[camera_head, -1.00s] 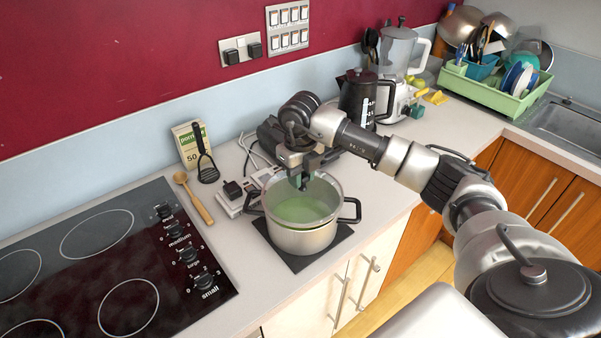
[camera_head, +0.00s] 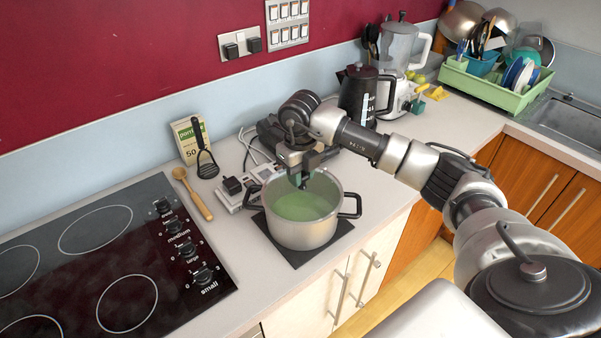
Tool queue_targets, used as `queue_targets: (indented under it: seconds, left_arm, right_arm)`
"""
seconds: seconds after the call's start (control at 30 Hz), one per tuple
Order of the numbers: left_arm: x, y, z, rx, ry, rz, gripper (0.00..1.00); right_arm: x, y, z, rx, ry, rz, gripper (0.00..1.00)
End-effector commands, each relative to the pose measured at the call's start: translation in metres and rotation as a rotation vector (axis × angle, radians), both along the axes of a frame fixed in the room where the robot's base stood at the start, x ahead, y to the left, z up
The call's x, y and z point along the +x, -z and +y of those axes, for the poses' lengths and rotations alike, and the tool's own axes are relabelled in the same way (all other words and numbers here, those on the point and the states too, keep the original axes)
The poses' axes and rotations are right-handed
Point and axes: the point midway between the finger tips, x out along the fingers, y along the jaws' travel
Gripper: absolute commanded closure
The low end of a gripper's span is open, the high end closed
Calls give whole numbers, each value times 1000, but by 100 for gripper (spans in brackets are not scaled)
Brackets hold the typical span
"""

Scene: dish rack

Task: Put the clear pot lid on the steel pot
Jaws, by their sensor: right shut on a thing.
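The steel pot (camera_head: 303,236) stands upright on a dark square mat, with a black handle on each side and green showing inside its rim. My right gripper (camera_head: 302,183) points down over the middle of the pot and is shut on the clear pot lid (camera_head: 318,203). The lid is see-through and hard to make out; it appears level with the pot's rim. I cannot tell whether it rests fully on the rim. The lid's knob is hidden by the fingers. My left gripper is not in view.
A black hob (camera_head: 105,255) lies to the left. A wooden spoon (camera_head: 193,195), a masher (camera_head: 206,163) and a carton (camera_head: 189,140) are behind it. A dark kettle (camera_head: 362,95) and a blender (camera_head: 402,55) stand behind my right arm. A green dish rack (camera_head: 490,90) is at the far right.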

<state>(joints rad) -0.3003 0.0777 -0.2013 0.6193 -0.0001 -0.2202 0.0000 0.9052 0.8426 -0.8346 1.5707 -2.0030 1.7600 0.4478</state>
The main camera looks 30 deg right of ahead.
Motion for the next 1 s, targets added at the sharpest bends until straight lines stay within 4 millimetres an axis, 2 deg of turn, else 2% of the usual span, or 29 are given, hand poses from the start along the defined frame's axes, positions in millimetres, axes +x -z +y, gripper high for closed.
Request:
queue_targets:
  seconds: [0.47, 0.5, 0.67, 1.0]
  left_arm:
    - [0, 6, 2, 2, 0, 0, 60]
    - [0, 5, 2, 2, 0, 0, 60]
    - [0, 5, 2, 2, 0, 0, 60]
    - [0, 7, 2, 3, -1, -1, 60]
  right_arm:
    - [0, 7, 0, 0, 0, -1, 100]
    - [0, 6, 0, 0, 0, -2, 67]
    - [0, 6, 0, 0, 0, -1, 43]
    - [0, 3, 0, 0, 0, -1, 43]
